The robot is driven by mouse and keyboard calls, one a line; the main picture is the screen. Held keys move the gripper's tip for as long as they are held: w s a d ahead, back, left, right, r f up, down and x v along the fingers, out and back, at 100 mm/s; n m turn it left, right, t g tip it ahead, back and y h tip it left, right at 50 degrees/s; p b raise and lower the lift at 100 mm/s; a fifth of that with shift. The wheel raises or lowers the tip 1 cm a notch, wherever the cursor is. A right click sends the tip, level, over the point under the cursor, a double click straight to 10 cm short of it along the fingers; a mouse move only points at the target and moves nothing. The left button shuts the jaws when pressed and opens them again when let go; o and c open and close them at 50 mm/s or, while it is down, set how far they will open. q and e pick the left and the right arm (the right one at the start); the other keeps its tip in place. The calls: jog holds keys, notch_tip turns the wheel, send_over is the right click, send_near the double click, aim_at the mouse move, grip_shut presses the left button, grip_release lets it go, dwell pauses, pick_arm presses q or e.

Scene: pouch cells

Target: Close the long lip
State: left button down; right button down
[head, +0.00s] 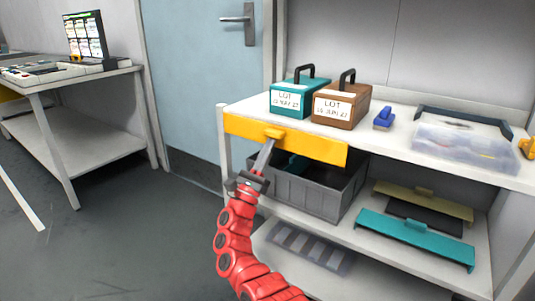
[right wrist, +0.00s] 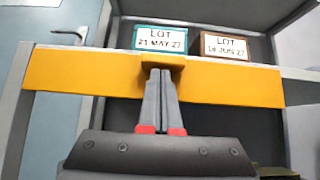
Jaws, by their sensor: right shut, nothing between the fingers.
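A long yellow lip (head: 316,149) with a small tab (head: 274,133) runs along the front edge of the bench top. In the right wrist view the lip (right wrist: 225,86) spans nearly the whole width, and its tab (right wrist: 162,62) sticks out at the middle. My right gripper (head: 268,144) is shut and empty, with its fingertips at the tab from just below. In the right wrist view the fingertips (right wrist: 160,73) overlap the tab's underside; I cannot tell whether they touch it. My left gripper is not in view.
A teal lot box (head: 290,99) and a brown lot box (head: 340,106) stand behind the lip. A grey bin (head: 305,194) sits below it. An olive panel (head: 425,200) and a teal panel (head: 415,240) lie on the lower shelf. A clear case (head: 465,148) stands at right.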

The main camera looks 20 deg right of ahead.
aim_at(268, 123)
notch_tip(268, 123, up, 8)
jog(key=shift+f, duration=0.2)
dwell(0.3)
